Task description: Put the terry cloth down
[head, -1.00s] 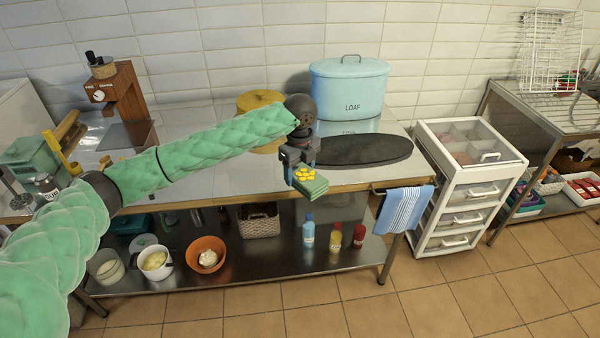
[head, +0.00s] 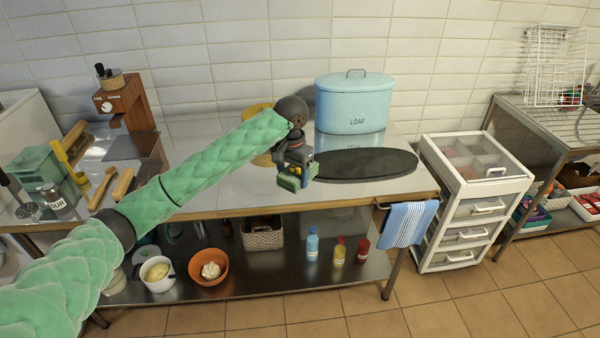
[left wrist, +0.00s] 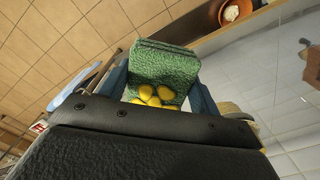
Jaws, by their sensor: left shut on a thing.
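The terry cloth (left wrist: 165,70) is a folded green cloth with yellow spots. It also shows small in the head view (head: 291,181). My left gripper (head: 296,170) is shut on the cloth and holds it near the front edge of the steel table (head: 233,195), left of the dark oval board. In the left wrist view the cloth sits between the blue fingers. I cannot tell whether the cloth touches the tabletop. My right gripper is in neither view.
The dark oval board (head: 365,164) lies right of the gripper, with the blue loaf tin (head: 354,103) behind it. A striped towel (head: 408,223) hangs at the table's right end. Bare tabletop lies around the gripper.

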